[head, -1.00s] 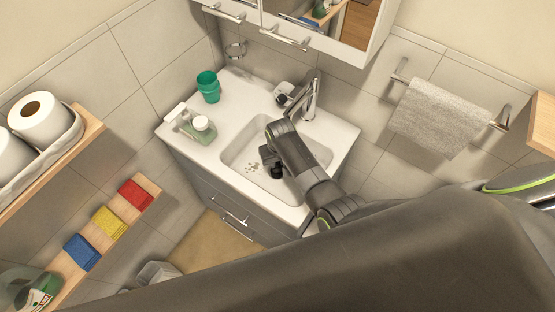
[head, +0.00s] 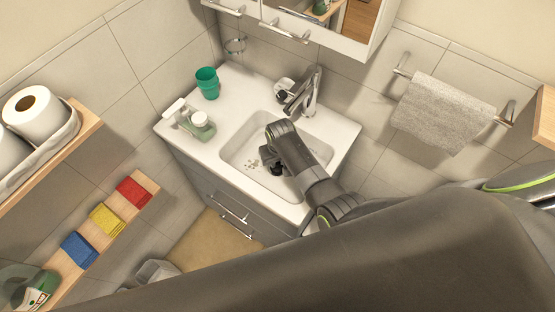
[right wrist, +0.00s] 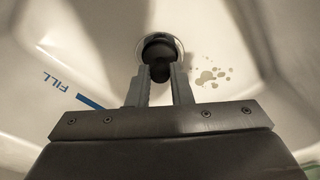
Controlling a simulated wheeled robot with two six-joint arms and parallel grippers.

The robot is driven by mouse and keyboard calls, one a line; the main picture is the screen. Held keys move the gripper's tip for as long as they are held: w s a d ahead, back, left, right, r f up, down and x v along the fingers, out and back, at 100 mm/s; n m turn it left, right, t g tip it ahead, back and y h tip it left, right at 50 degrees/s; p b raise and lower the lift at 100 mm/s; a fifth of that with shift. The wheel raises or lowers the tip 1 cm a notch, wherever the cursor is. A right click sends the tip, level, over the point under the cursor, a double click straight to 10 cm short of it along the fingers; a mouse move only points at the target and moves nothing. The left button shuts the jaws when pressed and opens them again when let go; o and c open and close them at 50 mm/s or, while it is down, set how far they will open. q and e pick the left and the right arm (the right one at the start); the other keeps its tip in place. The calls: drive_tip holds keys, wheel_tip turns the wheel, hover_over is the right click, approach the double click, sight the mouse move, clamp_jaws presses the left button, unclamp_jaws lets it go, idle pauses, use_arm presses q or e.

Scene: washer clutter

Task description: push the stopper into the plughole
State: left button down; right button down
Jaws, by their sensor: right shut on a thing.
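The white sink basin (head: 238,152) is set in the counter and my right gripper (head: 272,165) reaches down into it. In the right wrist view my right gripper (right wrist: 160,78) is shut on the knob of the dark round stopper (right wrist: 159,48). The stopper is at the plughole (right wrist: 176,42), whose pale metal rim shows around it. I cannot tell how deep it sits. In the head view the stopper and plughole are mostly hidden by my right arm. My left gripper is not in view.
The tap (head: 306,92) stands behind the basin. A green cup (head: 207,84) and a soap tray (head: 186,122) stand on the counter to the left. Wet spots (right wrist: 210,76) and a blue FILL mark (right wrist: 75,91) are on the basin. A towel (head: 441,112) hangs at right.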

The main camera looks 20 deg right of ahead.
drive_tip(key=shift+f, duration=0.2)
drive_tip(key=shift+f, duration=0.2)
drive_tip(key=c, duration=0.8)
unclamp_jaws()
drive_tip(key=shift+r+p, duration=3.55)
drive_tip(key=shift+p, duration=0.15)
